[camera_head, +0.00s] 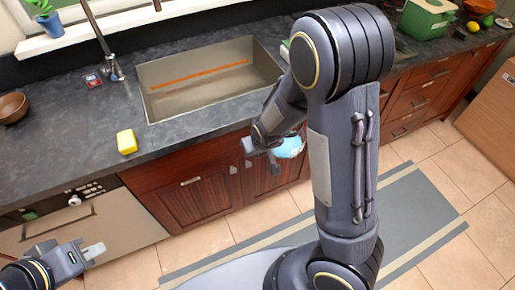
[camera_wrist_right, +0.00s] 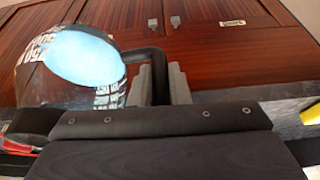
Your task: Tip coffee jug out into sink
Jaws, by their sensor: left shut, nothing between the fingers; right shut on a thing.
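The coffee jug (camera_wrist_right: 112,88) is clear with white lettering, a light-blue area and a black handle. In the head view the jug (camera_head: 290,148) shows as a light-blue patch, partly hidden by my right arm, in front of the cabinet doors below the counter's front edge. My right gripper (camera_wrist_right: 160,85) is shut on the jug's handle; it also shows in the head view (camera_head: 268,150). The sink (camera_head: 205,85) lies in the counter behind it, with an orange strip inside. My left gripper (camera_head: 92,254) is shut and empty at the lower left, away from the counter.
A yellow sponge (camera_head: 126,141) lies on the counter left of the sink. A faucet (camera_head: 112,68) stands at the sink's back left. A brown bowl (camera_head: 12,107) is at the far left, and a green box (camera_head: 427,18) at the back right. The floor (camera_head: 235,222) is free.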

